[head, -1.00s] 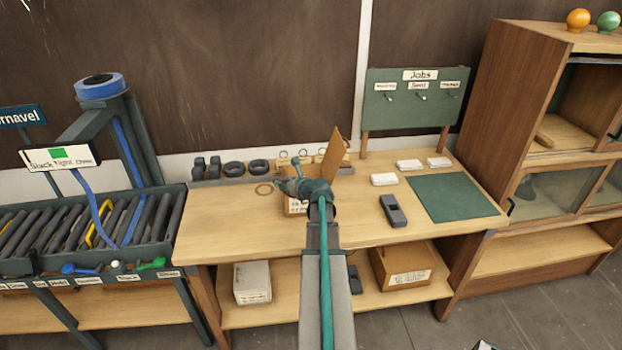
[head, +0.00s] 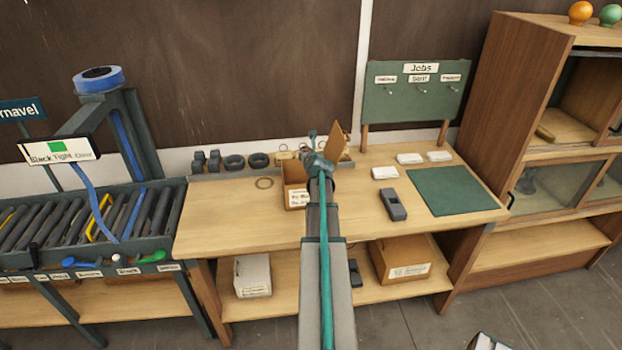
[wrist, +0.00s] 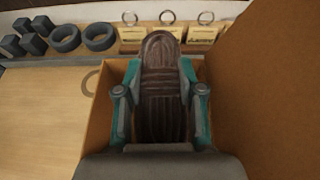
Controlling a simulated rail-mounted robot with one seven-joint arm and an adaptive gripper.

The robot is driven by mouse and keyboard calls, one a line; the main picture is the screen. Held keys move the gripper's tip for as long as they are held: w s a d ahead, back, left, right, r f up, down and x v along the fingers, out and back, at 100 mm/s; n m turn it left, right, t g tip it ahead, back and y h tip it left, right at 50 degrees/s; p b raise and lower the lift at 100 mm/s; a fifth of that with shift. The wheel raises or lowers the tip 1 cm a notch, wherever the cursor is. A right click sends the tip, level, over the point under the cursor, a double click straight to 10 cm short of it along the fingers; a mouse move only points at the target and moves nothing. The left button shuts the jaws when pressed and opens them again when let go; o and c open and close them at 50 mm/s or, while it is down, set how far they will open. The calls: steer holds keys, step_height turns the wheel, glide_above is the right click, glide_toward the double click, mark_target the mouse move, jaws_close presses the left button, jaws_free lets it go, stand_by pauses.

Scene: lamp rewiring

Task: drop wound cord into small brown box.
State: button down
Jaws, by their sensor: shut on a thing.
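The wound cord (wrist: 160,70) is a dark brown bundle of parallel strands. My gripper (wrist: 160,95) is shut on it, with a teal finger on each side. The small brown box (head: 294,197) stands on the workbench with its flap raised at the right; its left wall (wrist: 100,115) and the flap (wrist: 250,70) show in the wrist view. The cord and fingers are over the open box, between its left wall and the flap. How deep the cord sits relative to the rim is unclear. In the head view my arm hides the cord and part of the box.
Dark rings and blocks (head: 233,162) line the bench's back edge, with ring-topped cards (wrist: 167,34) behind the box. A dark handheld device (head: 392,204), white packets (head: 410,158) and a green mat (head: 450,191) lie to the right. The bench's left front is clear.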

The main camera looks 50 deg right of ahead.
step_height(320, 180, down, 4)
steer(key=b, duration=0.4)
steer(key=shift+f, duration=0.25)
steer(key=c, duration=0.6)
jaws_free()
steer(key=shift+c, duration=0.2)
steer(key=shift+a, duration=0.1)
steer(key=v, duration=1.2)
steer(key=shift+r, duration=0.15)
steer(key=shift+w, duration=0.1)
